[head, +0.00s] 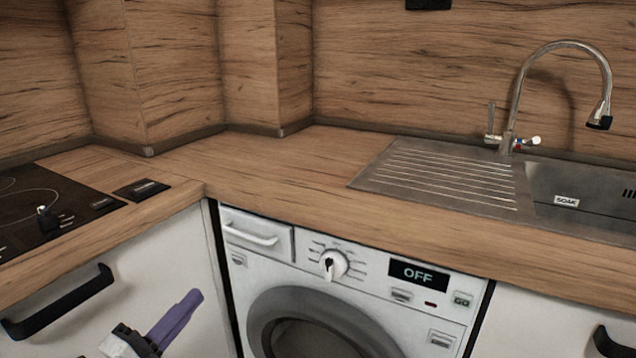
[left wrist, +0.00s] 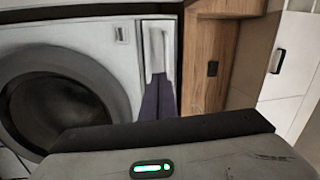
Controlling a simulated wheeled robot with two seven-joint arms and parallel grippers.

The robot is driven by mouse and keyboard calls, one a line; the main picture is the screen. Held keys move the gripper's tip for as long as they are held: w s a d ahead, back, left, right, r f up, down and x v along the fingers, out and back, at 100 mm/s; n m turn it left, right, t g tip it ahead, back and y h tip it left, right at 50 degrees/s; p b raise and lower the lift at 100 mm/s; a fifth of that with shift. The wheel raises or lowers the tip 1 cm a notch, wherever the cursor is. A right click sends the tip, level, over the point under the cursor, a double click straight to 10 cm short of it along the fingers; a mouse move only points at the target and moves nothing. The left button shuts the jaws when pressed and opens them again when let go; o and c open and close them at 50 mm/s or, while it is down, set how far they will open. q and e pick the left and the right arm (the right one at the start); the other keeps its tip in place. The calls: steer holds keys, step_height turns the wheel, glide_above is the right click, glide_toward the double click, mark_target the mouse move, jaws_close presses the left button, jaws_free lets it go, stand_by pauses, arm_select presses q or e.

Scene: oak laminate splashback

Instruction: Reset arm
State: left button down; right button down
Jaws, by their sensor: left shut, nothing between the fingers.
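My left gripper (head: 194,296) is at the bottom left of the head view, with its purple fingers closed together and pointing up and to the right. Nothing is between the fingers. It is in front of the white cabinet front, left of the washing machine (head: 365,262) and below the worktop level. In the left wrist view the purple fingers (left wrist: 158,82) also show together, in front of the washing machine's right part. My right gripper is not in these views.
The wooden worktop (head: 270,170) carries a black hob (head: 75,215) at left and a steel sink with drainer (head: 440,172) at right. A curved tap (head: 516,95) rises behind the sink. Black cabinet handles (head: 58,302) stick out low at left and right (head: 610,345).

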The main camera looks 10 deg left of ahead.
arm_select(q)
steer(key=s+d+f+n+g+y+p, duration=0.1)
steer(key=s+d+f+n+g+p, duration=0.2)
steer(key=s+d+f+n, duration=0.1)
steer(key=s+d+f+n+g+y+p, duration=0.1)
steer(key=s+d+f+n+g+p, duration=0.2)
steer(key=s+d+f+n, duration=0.2)
steer(key=s+d+f+n+g+y+p, duration=0.1)
steer(key=s+d+f+n+g+p, duration=0.2)
steer(key=s+n, duration=0.6)
steer(key=s+d+f+g, duration=0.1)
steer(key=s+d+f, duration=0.1)
steer(key=s, duration=0.3)
steer(key=shift+s+f+y+p, duration=0.3)
steer(key=shift+f+p, duration=0.1)
steer(key=shift+f, duration=0.35)
